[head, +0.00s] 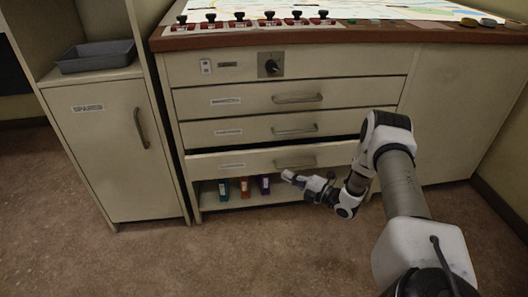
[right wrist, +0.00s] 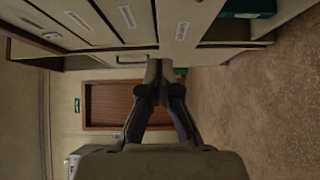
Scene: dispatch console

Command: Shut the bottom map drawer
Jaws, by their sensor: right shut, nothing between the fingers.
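The bottom map drawer (head: 235,163) is the lowest of the cabinet's labelled drawers. It stands a little out, with a dark gap along its top edge and a grey bar handle (head: 295,162) on its front. Its front with a white label also shows in the right wrist view (right wrist: 196,25). My right gripper (head: 288,176) is shut and empty, just below the handle near the drawer's lower edge. Its fingers (right wrist: 153,66) point toward the cabinet in the right wrist view. I cannot tell whether they touch the drawer. My left gripper is not in view.
The upper drawers (head: 255,98) are flush. An open shelf (head: 210,200) below holds a teal binder (head: 223,190), a red binder (head: 244,187) and a purple binder (head: 264,184). A spares cupboard (head: 110,150) with a grey tray (head: 95,56) stands left. The floor (head: 130,260) in front is clear.

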